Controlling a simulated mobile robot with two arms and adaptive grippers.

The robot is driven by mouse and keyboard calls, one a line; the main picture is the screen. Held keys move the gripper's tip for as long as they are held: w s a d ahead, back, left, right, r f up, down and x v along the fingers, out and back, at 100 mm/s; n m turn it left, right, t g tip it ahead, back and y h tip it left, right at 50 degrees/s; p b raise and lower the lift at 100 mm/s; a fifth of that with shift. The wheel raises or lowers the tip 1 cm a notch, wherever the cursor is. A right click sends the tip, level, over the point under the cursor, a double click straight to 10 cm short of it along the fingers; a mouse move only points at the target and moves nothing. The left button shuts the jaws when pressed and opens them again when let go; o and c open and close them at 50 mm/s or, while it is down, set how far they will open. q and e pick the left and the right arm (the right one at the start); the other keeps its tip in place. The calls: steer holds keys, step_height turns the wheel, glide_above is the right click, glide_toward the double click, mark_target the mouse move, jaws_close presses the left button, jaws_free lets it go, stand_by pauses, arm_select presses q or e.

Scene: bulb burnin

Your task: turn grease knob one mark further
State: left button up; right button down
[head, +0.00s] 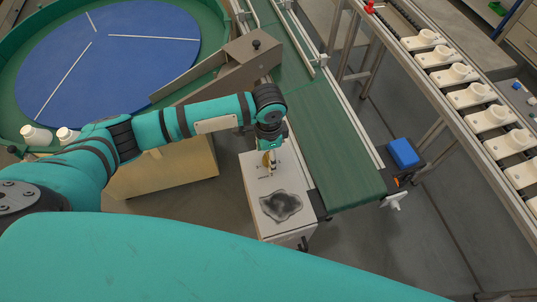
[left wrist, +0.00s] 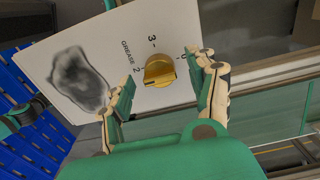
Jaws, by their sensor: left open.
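The grease knob (left wrist: 160,70) is yellow and sits on a white panel (left wrist: 98,30), beside the printed word GREASE. The numbers 2 and 3 show beside it, with small tick marks. I cannot tell for certain which mark it points to. In the left wrist view my left gripper (left wrist: 161,67) is open, with one finger on each side of the knob and visible gaps between. In the head view the white box (head: 283,231) stands at the conveyor's end, with my left gripper (head: 269,158) over its far part, largely hiding the knob. My right gripper is in neither view.
A dark grease smear (head: 281,206) marks the panel. A green conveyor belt (head: 335,155) runs close along the box's right side. A blue turntable (head: 110,55) is at the upper left. A blue box (head: 403,153) and a rack of white fixtures (head: 492,118) are at the right.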

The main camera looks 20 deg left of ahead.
arm_select(q)
steer(key=shift+f, duration=0.6)
steer(key=c, duration=1.2)
steer(key=shift+o, duration=0.2)
steer(key=shift+r, duration=0.1)
